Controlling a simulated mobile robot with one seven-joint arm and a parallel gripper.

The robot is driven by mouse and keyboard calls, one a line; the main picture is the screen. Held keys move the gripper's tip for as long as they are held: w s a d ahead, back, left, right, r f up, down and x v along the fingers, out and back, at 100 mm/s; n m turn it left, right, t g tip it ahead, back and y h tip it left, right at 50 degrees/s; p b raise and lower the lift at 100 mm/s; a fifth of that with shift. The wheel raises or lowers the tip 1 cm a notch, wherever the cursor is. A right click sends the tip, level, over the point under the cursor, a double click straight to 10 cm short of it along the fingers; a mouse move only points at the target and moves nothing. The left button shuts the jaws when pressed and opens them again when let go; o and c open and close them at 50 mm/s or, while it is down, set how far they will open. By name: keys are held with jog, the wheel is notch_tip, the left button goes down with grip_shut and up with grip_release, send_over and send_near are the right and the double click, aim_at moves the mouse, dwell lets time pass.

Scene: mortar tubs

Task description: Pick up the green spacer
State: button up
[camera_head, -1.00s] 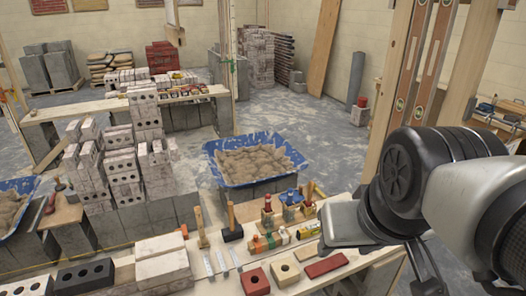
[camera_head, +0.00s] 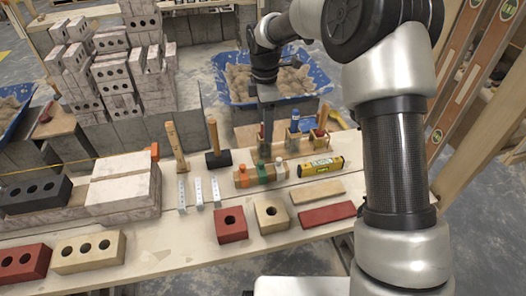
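A small green piece (camera_head: 264,173), which looks like the green spacer, sits on the worktable in a row between an orange piece (camera_head: 242,176) and a white-topped piece (camera_head: 280,168). Small wooden parts show around them. My gripper (camera_head: 267,140) points down just behind and above the green piece, in front of a wooden holder. It seems apart from the green piece, but the gap is hard to judge. The fingers are dark, narrow and seen nearly edge-on, so their opening does not show. I see nothing clearly held.
The holder has a blue-topped tool (camera_head: 295,121) and a red one (camera_head: 320,125). Bricks (camera_head: 231,225) lie in front. A blue mortar tub (camera_head: 312,93) is behind. The table front is partly clear.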

jog(key=b, duration=0.3)
send_over(262, 165)
jog(key=shift+n, duration=0.4)
notch_tip(262, 165, down, 15)
jog(key=shift+w+d+r, duration=0.1)
jog(key=shift+r, duration=0.1)
jog(key=shift+f+b, duration=0.5)
jog(key=shift+f, duration=2.15)
jog(key=shift+r, duration=0.1)
jog(key=c, duration=1.2)
